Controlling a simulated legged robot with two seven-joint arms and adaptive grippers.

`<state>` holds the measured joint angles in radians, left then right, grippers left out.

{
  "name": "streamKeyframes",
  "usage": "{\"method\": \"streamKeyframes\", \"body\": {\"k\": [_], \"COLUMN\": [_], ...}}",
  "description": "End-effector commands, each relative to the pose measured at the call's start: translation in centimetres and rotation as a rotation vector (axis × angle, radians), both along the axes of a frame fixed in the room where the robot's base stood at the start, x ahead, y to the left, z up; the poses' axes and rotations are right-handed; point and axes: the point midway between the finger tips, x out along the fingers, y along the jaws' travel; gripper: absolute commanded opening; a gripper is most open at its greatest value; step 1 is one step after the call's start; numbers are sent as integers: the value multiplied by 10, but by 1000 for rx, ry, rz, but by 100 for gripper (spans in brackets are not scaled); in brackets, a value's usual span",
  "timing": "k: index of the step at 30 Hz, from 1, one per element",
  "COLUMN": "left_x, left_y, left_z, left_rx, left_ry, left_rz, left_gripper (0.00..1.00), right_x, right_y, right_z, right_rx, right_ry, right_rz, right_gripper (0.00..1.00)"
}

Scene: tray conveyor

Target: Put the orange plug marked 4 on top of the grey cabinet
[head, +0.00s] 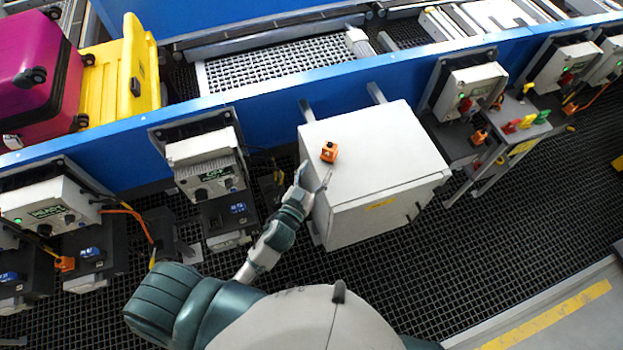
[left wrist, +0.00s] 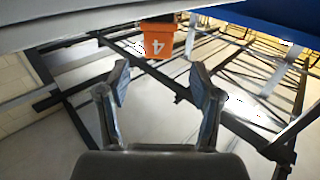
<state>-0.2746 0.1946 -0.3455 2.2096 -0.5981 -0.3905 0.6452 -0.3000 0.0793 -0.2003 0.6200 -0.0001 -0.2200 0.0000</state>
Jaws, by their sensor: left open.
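The orange plug (head: 329,152) stands on top of the grey cabinet (head: 375,145), near its left side. In the left wrist view the plug (left wrist: 159,40) shows the mark 4 upside down, against the pale cabinet surface (left wrist: 70,25) along the top of the picture. My left gripper (head: 316,173) is at the cabinet's left edge, close to the plug. In the left wrist view its two fingers (left wrist: 160,82) are spread, with nothing between them, and the plug is beyond the fingertips, apart from them. My right gripper is in neither view.
A blue conveyor wall (head: 270,107) runs behind the cabinet. A control box (head: 205,165) stands to its left. A small stand with coloured plugs (head: 525,122) is to the right. The rest of the cabinet top is clear. The floor is dark grating.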

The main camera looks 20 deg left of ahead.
Motion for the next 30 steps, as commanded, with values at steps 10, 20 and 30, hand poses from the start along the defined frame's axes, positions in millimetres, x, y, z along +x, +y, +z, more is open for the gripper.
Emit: {"method": "streamKeyframes", "body": {"k": [10, 20, 30], "left_x": [-28, -28, -38], "left_y": [5, 5, 35], "left_z": [1, 1, -36], "left_rx": [0, 0, 30], "left_ry": [-1, -1, 196], "left_rz": [0, 0, 108], "left_gripper": [65, 65, 65], "right_x": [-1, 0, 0], "right_y": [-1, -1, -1], "right_z": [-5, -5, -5], "right_rx": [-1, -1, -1], "right_ry": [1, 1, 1], "right_rz": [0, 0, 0], "right_gripper": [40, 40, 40]}}
